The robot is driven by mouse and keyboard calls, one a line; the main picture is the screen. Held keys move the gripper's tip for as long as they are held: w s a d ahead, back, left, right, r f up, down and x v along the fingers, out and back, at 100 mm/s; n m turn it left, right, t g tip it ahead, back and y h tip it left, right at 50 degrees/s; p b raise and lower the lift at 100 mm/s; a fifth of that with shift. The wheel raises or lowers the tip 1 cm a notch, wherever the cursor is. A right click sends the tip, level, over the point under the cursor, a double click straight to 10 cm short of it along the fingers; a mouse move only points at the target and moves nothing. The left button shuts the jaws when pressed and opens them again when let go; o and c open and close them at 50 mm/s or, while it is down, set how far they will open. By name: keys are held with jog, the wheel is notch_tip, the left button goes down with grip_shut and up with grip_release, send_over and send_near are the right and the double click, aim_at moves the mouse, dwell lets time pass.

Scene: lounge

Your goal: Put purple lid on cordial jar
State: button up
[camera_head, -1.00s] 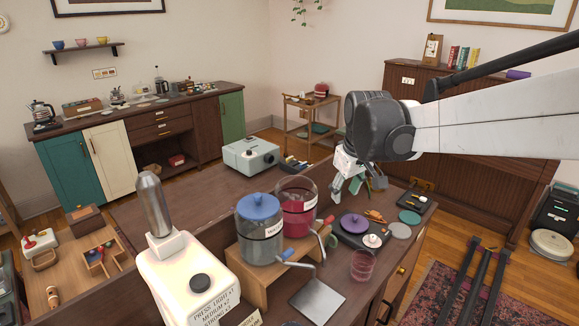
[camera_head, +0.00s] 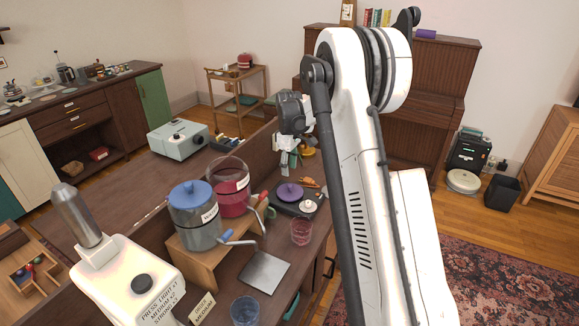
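The purple lid (camera_head: 289,191), with a knob on top, lies on a dark tray (camera_head: 308,213) on the counter. The cordial jar (camera_head: 235,193) is clear glass with red liquid and no lid on its top. It stands on a wooden riser left of the purple lid, partly behind the water jar. My gripper (camera_head: 288,165) points down beyond the purple lid, apart from both lid and jar. It is small in view and partly hidden by my arm, so its finger gap is unclear. I see nothing held in it.
The water jar (camera_head: 196,217) with a blue lid shares the wooden riser (camera_head: 208,264). A small white knobbed object (camera_head: 308,205) sits by the purple lid. A pink glass (camera_head: 301,232), a metal plate (camera_head: 264,272), a blue glass (camera_head: 244,310) and a white dispenser (camera_head: 128,285) stand nearer.

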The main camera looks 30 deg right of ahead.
aim_at(290, 185)
jog(key=shift+w+d+f, duration=0.2)
jog(key=shift+d+f, duration=0.1)
jog(key=shift+f, duration=0.3)
jog(key=shift+f+b, duration=0.7)
jog(key=shift+f, duration=1.75)
notch_tip(290, 185, down, 4)
jog(key=b, duration=0.3)
jog(key=shift+c, duration=0.4)
jog(key=shift+s, duration=0.1)
grip_shut()
jog(key=shift+r, duration=0.2)
